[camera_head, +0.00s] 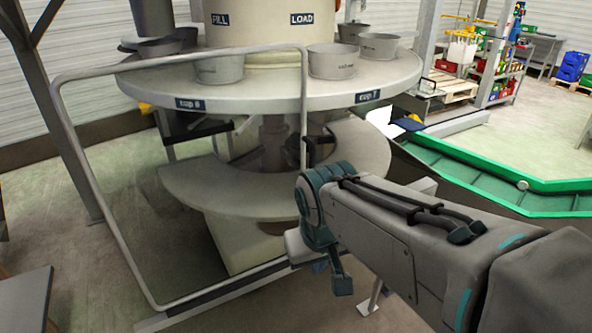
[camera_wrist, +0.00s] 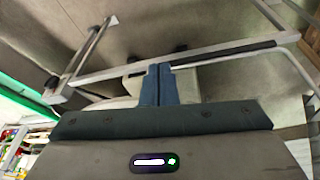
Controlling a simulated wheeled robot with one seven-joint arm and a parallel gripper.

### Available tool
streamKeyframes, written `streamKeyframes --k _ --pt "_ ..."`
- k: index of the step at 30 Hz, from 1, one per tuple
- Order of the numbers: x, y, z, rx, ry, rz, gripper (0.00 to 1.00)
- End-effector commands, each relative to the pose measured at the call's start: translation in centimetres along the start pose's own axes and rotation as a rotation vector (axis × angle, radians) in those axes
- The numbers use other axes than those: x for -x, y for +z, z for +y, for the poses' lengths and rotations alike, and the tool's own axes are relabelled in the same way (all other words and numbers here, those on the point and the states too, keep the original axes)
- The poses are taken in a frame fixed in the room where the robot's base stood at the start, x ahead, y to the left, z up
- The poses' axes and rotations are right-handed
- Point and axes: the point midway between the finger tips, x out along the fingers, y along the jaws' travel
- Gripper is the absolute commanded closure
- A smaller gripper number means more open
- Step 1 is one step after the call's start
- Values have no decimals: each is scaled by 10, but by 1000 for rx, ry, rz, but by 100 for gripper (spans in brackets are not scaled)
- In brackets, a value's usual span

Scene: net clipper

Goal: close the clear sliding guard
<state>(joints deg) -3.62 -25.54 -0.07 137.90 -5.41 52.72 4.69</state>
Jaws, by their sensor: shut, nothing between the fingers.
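The clear guard (camera_head: 304,110) is a see-through panel in a rounded grey tube frame. It stands upright before the left and middle of the round machine, and its right upright passes in front of the turntable between the cup 6 and cup 7 labels. In the wrist view a pale bent tube (camera_wrist: 298,68), apparently the guard's frame, runs right of my fingers. My gripper (camera_head: 320,265) is low, near the guard's lower right part, mostly hidden by my arm. The wrist view shows its blue fingers (camera_wrist: 158,72) shut together and empty. I cannot tell whether they touch the frame.
A floor-level rail (camera_head: 215,297) runs below the guard. The turntable (camera_head: 260,92) carries several grey cups, with a curved pale ledge (camera_head: 215,190) under it. A green-edged conveyor (camera_head: 465,180) lies to the right. Open floor (camera_head: 60,215) shows at the left.

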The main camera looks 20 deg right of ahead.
Motion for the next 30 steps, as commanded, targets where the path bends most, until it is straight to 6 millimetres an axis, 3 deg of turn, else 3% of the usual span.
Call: streamKeyframes --k 1,3,9,12,15,20,23,30 --pt "-11 -15 -4 34 29 14 100" --pt "-12 -43 -6 67 87 41 100" --pt "-6 -121 -16 113 259 153 100" --pt "1 -150 -24 118 319 209 100" --pt "8 -168 -31 120 356 249 100" --pt "8 -179 -32 119 377 271 100" --pt "-3 -183 -28 120 378 270 100" --pt "-49 -196 -12 121 376 268 100"
